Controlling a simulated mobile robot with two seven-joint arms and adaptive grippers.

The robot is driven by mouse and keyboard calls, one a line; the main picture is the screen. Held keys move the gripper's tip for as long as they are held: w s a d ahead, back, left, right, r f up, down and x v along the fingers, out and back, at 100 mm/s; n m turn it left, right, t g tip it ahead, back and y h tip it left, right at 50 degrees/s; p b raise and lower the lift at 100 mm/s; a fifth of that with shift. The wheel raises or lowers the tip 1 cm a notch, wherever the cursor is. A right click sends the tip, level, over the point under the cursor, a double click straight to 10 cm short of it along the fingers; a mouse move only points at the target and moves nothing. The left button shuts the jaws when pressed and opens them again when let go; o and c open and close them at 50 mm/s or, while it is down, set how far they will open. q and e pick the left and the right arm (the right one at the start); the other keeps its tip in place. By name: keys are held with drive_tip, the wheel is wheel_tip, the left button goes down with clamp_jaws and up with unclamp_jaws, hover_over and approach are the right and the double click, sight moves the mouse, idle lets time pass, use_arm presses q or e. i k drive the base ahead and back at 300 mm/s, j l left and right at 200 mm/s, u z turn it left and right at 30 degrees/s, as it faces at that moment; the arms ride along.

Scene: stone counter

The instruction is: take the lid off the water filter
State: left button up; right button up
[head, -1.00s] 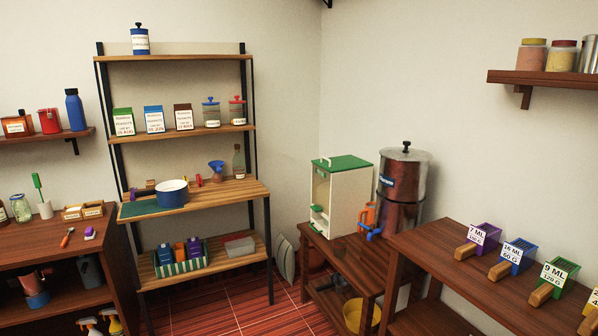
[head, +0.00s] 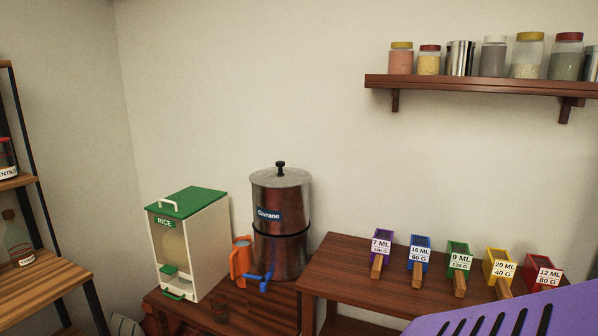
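The water filter (head: 281,215) is a tall shiny metal cylinder with a dark band around its middle and a blue label. It stands upright on the low wooden table in the corner. Its metal lid (head: 265,175) with a black knob (head: 280,167) sits on top. A blue tap (head: 258,282) sticks out at its lower front. Neither of my grippers shows in the head view.
A white rice dispenser (head: 193,245) with a green top and an orange jug (head: 241,262) stand left of the filter. Several coloured scoops, including a purple one (head: 382,246), line the higher table (head: 340,273) at right. A jar shelf (head: 470,87) hangs above. A purple slotted object (head: 530,316) fills the lower right corner.

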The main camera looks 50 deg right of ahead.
sight(280, 177)
drive_tip(key=i+j+z, duration=0.1)
drive_tip(key=i+z, duration=0.3)
drive_tip(key=i+j+z, duration=0.15)
drive_tip(key=z, duration=0.2)
drive_tip(key=i+j+z, duration=0.25)
drive_tip(key=z, duration=0.15)
